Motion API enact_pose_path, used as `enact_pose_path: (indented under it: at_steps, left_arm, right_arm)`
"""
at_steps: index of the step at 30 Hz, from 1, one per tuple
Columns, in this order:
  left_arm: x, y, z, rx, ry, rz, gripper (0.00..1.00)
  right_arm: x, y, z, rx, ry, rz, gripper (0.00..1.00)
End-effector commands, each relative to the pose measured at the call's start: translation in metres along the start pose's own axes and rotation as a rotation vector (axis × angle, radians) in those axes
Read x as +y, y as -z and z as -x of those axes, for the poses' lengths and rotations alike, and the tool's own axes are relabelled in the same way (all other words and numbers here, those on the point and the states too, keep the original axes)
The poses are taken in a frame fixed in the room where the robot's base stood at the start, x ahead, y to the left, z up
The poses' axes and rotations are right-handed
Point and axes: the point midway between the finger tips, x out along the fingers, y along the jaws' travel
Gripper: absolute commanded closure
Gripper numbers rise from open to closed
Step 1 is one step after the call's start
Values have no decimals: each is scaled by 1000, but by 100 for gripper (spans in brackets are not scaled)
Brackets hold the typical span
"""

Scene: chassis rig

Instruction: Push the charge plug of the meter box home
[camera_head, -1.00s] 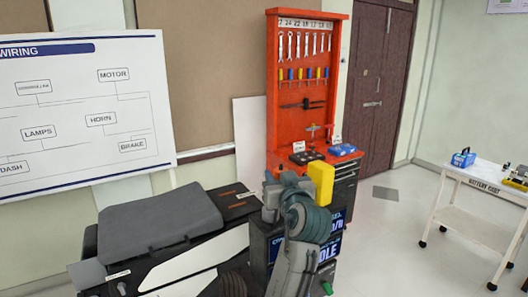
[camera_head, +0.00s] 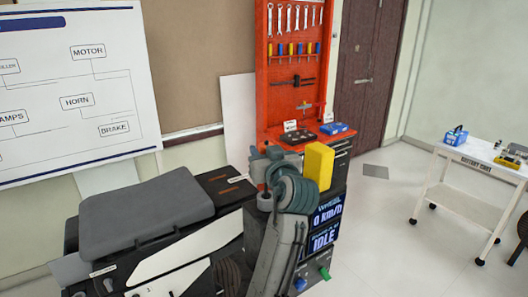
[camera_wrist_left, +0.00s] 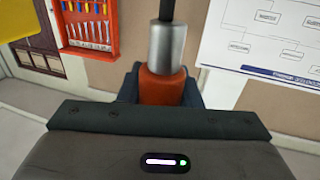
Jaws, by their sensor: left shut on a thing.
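The meter box (camera_head: 322,240) stands right of centre in the head view, its blue screens reading "0 km/h" and "IDLE". My left gripper (camera_head: 268,172) is at the box's upper left side, partly covered by my own arm. In the left wrist view the gripper (camera_wrist_left: 160,96) is shut on an orange plug-like piece (camera_wrist_left: 160,86), with a silver collar (camera_wrist_left: 167,46) and a black stem above it. I take this piece to be the charge plug. Its far end and any socket are hidden, so I cannot tell how deep it sits. My right gripper is not in view.
A yellow block (camera_head: 318,165) stands close to the right of my left gripper. A black bench with a grey seat (camera_head: 145,212) is at left. An orange tool rack (camera_head: 290,98) stands behind. A white cart (camera_head: 460,199) is at right, with open floor before it.

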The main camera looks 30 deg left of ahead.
Motion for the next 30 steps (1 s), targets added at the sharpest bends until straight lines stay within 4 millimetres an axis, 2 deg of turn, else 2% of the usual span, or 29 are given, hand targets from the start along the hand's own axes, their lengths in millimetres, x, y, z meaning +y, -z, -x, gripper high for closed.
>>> enact_pose_path:
  at_steps: [3, 13, 30]
  left_arm:
    - [0, -15, 0, 0, 0, -1, 96]
    - [0, -45, 0, 0, 0, 0, 96]
    - [0, -49, 0, 0, -1, 0, 96]
  right_arm:
    - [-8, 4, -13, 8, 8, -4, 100]
    - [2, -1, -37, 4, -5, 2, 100]
    - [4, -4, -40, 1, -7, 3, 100]
